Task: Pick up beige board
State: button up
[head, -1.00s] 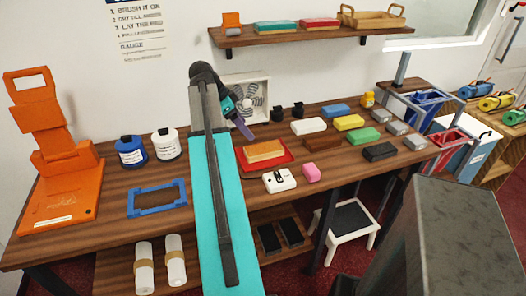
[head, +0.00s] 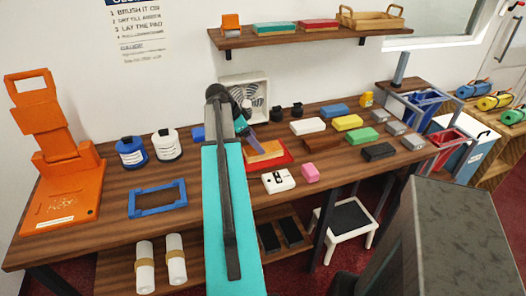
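A red tray (head: 286,160) on the counter holds an orange-tan block or stack (head: 266,155); a paler tan layer seems to show in it, but I cannot tell surely whether this is the beige board. An off-white board (head: 308,126) lies to its right, in the back row of coloured boards. My gripper (head: 249,141), with purplish fingers, points down at the back left of the tray, close above or beside the stack. My arm hides part of the gripper and the tray's left side. I cannot see the finger gap or whether anything is touched.
Yellow (head: 348,122), blue (head: 335,110), brown, green and black boards lie to the right. A fan (head: 246,94) stands behind. A blue frame (head: 158,198) and an orange stand (head: 55,165) are left.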

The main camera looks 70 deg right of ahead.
jog(key=shift+f, duration=0.1)
jog(key=shift+p+x, duration=0.95)
jog(key=shift+x, duration=1.6)
jog(key=c, duration=1.2)
